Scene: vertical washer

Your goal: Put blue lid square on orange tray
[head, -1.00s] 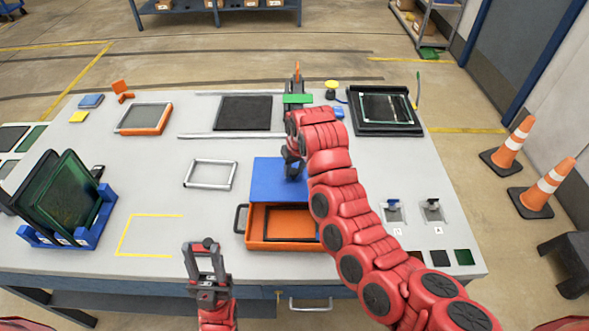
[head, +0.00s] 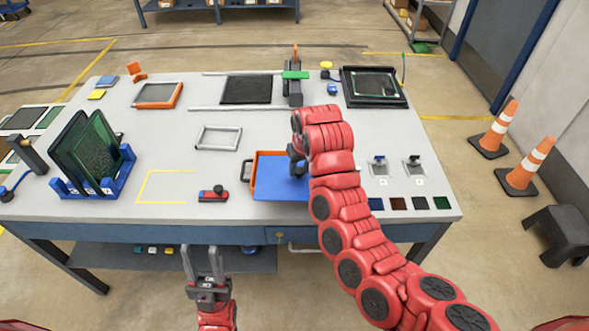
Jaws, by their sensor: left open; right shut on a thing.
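The blue lid (head: 277,181) lies over the orange tray (head: 256,158) near the table's front edge. It covers most of the tray's opening. The tray's orange rim shows along the back and left, with a dark handle on the left side. My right gripper (head: 297,157) is shut on the blue lid at its right part, and my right arm hides the lid's right edge. I cannot tell whether the lid is fully seated. My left gripper (head: 203,262) is open and empty, in front of the table edge, left of the tray.
A red and dark tool (head: 213,194) lies left of the tray. A blue rack (head: 113,181) with dark green panels stands at left. A grey frame (head: 218,138) lies behind the tray. Small clamps (head: 413,166) and coloured squares (head: 419,203) are at right.

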